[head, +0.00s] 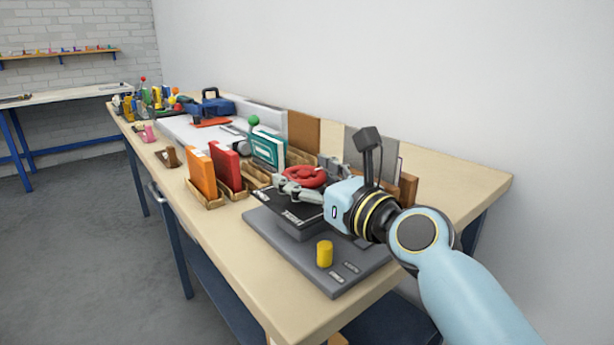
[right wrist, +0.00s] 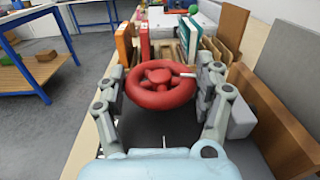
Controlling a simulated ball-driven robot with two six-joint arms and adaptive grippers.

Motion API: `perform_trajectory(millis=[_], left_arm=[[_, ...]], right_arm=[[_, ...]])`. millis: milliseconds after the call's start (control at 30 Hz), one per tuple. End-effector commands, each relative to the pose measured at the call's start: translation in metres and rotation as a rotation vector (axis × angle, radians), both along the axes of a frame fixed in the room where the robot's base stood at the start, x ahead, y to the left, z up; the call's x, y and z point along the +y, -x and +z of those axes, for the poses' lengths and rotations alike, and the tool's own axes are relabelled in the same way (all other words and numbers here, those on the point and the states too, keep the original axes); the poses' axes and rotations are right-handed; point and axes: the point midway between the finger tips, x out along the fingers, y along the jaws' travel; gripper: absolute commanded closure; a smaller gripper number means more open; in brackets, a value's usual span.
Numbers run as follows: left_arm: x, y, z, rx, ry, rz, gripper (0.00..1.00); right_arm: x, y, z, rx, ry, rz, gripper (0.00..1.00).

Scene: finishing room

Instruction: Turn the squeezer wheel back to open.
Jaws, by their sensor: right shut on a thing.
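The red squeezer wheel (head: 305,174) sits on top of the dark grey squeezer (head: 300,221) on the workbench. My right gripper (head: 307,181) reaches in from the right and has its fingers on either side of the wheel. In the right wrist view the wheel (right wrist: 158,100) lies between the two grey fingers, which are shut on its rim. The hub and spokes show from above. The screw under the wheel is hidden. My left gripper is not in view.
A yellow cylinder (head: 324,254) stands on the front of the squeezer's base. Orange (head: 201,172) and red (head: 225,165) books stand in wooden holders to the left, with a teal book (head: 268,150) behind. Upright boards and the wall are close behind the squeezer.

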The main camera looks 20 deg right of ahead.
Motion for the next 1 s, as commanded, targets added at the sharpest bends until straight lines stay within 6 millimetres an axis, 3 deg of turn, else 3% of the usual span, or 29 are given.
perform_trajectory(millis=[100,467,1000], left_arm=[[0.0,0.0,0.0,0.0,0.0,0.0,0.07],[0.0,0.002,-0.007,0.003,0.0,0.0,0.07],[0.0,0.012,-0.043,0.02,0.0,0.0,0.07]], right_arm=[[0.0,0.0,0.0,0.0,0.0,0.0,0.63],[-0.002,0.0,-0.002,0.0,0.005,0.068,0.63],[-0.006,-0.003,-0.004,0.001,0.006,0.516,0.63]])
